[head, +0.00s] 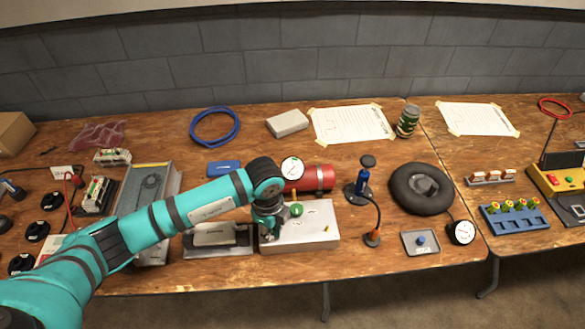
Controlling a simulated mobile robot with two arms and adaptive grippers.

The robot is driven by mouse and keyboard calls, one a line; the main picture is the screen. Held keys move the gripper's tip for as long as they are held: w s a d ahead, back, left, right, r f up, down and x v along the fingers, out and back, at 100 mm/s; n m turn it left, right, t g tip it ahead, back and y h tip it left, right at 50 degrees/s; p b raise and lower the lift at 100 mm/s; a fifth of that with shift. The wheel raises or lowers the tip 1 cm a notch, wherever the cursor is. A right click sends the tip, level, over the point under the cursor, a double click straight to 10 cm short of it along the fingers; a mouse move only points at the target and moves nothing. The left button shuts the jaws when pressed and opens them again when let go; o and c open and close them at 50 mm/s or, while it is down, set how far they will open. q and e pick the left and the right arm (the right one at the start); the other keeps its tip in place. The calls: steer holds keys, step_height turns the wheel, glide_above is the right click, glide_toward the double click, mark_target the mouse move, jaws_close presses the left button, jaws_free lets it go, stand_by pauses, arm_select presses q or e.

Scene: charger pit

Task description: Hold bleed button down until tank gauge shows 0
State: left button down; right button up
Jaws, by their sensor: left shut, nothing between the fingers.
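The red tank (322,178) lies at the back of a pale control box (318,236). Its round white gauge (292,168) faces me, but the needle is too small to read. A green knob (296,210) and a small yellow part show on the box top. My left gripper (270,234) is shut and empty, pointing down at the left part of the box top. I cannot tell whether its fingertips touch the box or press anything. The bleed button is not clearly visible and may be hidden under the gripper. My right gripper is out of view.
A dark tray with a grey block (214,234) stands left of the box. A blue hand pump (362,185), a black tyre (420,188) and a small tray (420,243) are to the right. The table front edge runs just below the box.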

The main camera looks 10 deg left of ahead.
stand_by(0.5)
arm_select(q)
step_height(320, 180, up, 7)
steer(key=p, duration=0.6)
stand_by(0.3)
